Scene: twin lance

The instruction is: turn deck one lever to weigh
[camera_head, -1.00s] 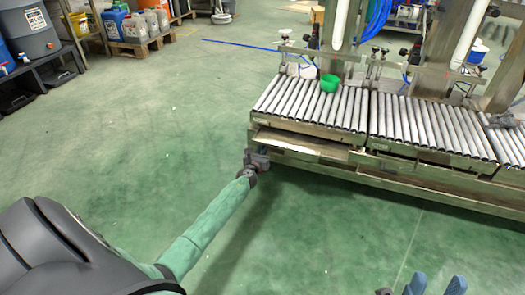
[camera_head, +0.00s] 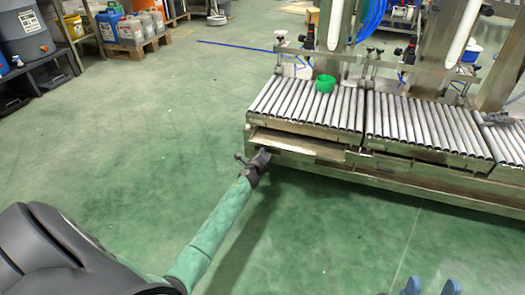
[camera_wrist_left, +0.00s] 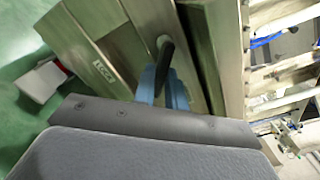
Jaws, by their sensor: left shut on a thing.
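The first roller deck (camera_head: 305,104) is at the left end of the steel weighing line in the head view. My left gripper (camera_head: 259,157) is at its lower left corner. In the left wrist view, a dark lever (camera_wrist_left: 166,56) sticks out from a metal panel, beside a small label (camera_wrist_left: 103,72) that seems to read "LOCK". The blue fingertips of the left gripper (camera_wrist_left: 164,90) are shut around the lever's near end. In the head view the lever itself is hard to make out. My right gripper (camera_head: 432,287) shows only its two blue fingers, apart and empty, at the bottom edge.
More roller decks (camera_head: 412,119) continue to the right. Tanks and jugs (camera_head: 132,27) stand at the far left. The green floor (camera_head: 140,140) left of the line is clear.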

